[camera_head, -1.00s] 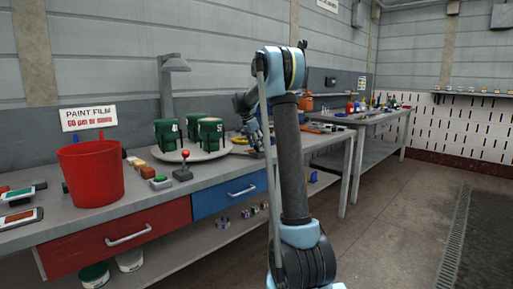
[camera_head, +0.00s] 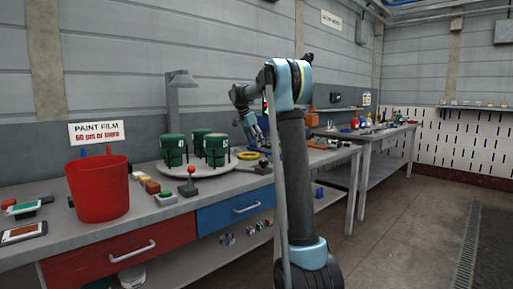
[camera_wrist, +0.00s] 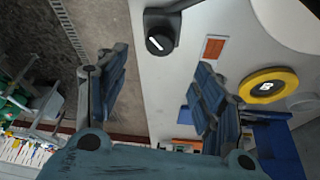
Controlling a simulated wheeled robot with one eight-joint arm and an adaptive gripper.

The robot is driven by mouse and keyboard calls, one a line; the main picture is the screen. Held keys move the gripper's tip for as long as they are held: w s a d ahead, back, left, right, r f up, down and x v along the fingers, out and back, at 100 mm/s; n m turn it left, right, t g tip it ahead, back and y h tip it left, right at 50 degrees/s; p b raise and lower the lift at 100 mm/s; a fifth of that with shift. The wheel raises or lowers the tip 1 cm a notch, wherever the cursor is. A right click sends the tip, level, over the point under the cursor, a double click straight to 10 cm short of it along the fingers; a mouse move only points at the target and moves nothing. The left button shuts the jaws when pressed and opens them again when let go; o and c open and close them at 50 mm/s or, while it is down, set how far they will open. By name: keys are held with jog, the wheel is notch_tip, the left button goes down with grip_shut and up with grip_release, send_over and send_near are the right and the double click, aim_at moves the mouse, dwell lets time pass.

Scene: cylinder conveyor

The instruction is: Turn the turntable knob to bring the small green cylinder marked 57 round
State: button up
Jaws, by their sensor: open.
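The round pale turntable (camera_head: 226,166) is on the workbench and carries dark green cylinders: a left one (camera_head: 173,151), a right one (camera_head: 216,151) and one behind (camera_head: 199,136). They bear white marks too small to read surely, so I cannot tell which is 57. The dark knob (camera_head: 262,169) is at the turntable's right edge. In the wrist view the black knob (camera_wrist: 160,41) with a white line shows beyond the fingers, near the turntable's white edge (camera_wrist: 292,18). My gripper (camera_head: 253,130) is open and empty, above the bench and apart from the knob; its fingers also show in the wrist view (camera_wrist: 160,95).
A yellow tape ring (camera_head: 249,155) lies behind the knob. A lamp post (camera_head: 175,110) rises behind the turntable. A second bench (camera_head: 375,134) is at right.

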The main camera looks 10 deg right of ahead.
jog(key=shift+c, duration=0.2)
jog(key=n+t+y, duration=1)
jog(key=n+y, duration=0.1)
jog(key=n, duration=0.8)
send_near(264, 161)
jog(key=x, duration=1.1)
jog(key=shift+w+d+r, duration=0.1)
jog(key=shift+w+d, duration=0.15)
jog(key=shift+w, duration=0.05)
jog(key=shift+h, duration=0.3)
jog(key=c, duration=1)
